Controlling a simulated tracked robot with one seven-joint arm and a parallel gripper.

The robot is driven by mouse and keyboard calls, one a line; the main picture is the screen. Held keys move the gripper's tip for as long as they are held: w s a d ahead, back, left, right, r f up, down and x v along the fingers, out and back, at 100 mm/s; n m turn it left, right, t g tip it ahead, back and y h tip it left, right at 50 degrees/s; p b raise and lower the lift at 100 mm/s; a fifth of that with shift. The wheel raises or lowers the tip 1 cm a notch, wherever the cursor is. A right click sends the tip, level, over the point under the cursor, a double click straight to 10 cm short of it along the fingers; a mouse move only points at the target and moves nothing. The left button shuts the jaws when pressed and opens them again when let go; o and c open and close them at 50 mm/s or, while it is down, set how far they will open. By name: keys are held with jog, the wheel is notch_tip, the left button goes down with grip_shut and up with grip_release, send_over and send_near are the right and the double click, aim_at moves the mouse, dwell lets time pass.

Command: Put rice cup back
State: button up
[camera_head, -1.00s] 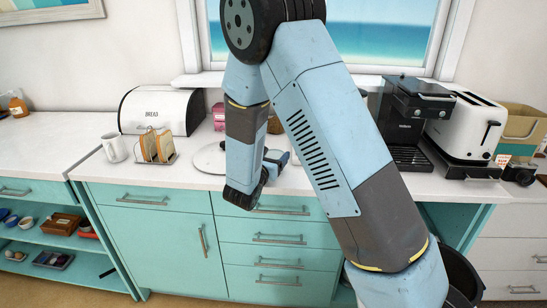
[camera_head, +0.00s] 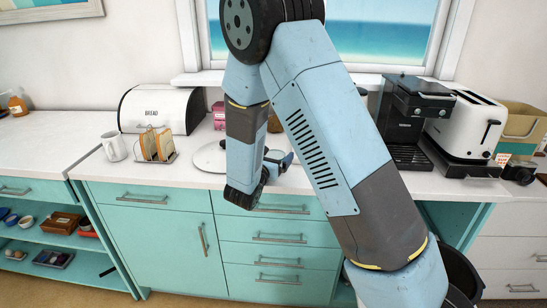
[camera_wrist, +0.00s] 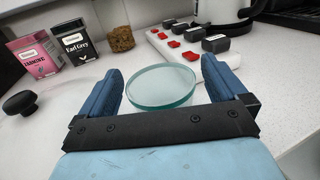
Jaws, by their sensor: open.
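My gripper (camera_wrist: 162,68) is open, with one blue finger on each side of a round, clear glass piece with a greenish rim (camera_wrist: 163,86). The glass stands on the white counter between the fingers. It looks like a shallow disc or cup; I cannot tell whether it is the rice cup. A gap shows between the glass and the left finger; contact on the right is unclear. In the head view my gripper (camera_head: 279,161) is low over the counter, partly behind my arm, and the glass is hidden there.
Behind the glass stand a jar of brown contents (camera_wrist: 113,25), a black Earl Grey box (camera_wrist: 73,40), a pink box (camera_wrist: 34,55) and a white power strip (camera_wrist: 188,48). A black knob (camera_wrist: 19,102) is at left. A toast rack (camera_head: 156,146) and coffee machine (camera_head: 408,115) flank my arm.

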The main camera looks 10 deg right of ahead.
jog(key=v, duration=1.2)
jog(key=s+d+r+m+g+h, duration=0.1)
jog(key=s+d+r+m+g, duration=0.3)
jog(key=d+m, duration=0.25)
jog(key=s+d+r+m+g, duration=0.3)
jog(key=d+m+g, duration=0.2)
jog(key=d, duration=0.3)
jog(key=s+d+r+m+g+h, duration=0.1)
jog(key=s+d+r+m+g, duration=0.35)
jog(key=d, duration=0.25)
jog(key=s+r+m+t+y, duration=0.3)
jog(key=s+r+m+y, duration=0.6)
jog(key=m, duration=0.5)
jog(key=s+a+y, duration=0.1)
jog(key=s+y, duration=0.1)
jog(key=s, duration=0.1)
jog(key=shift+s, duration=0.3)
